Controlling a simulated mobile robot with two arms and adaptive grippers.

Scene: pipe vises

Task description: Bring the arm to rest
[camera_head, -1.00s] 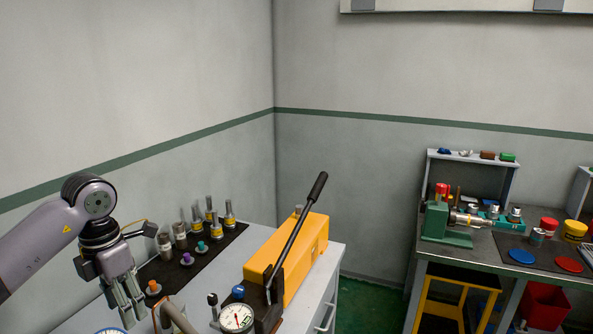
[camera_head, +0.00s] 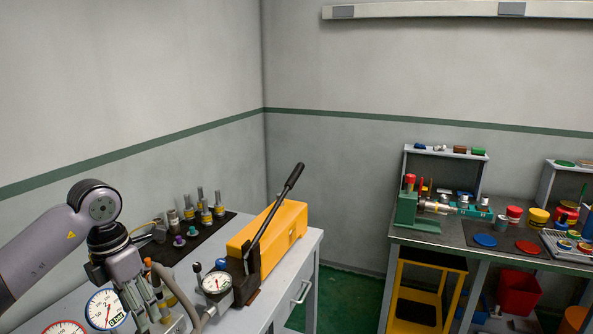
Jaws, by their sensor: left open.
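My left arm comes in from the left, and my left gripper (camera_head: 146,306) hangs with its fingers pointing down over the front part of the left bench. It is open, and I see nothing held between its fingers. The fingers overlap a hose and metal fittings in the picture, so I cannot tell whether they touch them. My right gripper is not in view.
A yellow hand pump (camera_head: 268,241) with a raised black lever (camera_head: 275,215) stands right of my gripper. Pressure gauges (camera_head: 104,309) are close by. Metal fittings stand on a black mat (camera_head: 214,230) behind. A second bench (camera_head: 407,233) is at right.

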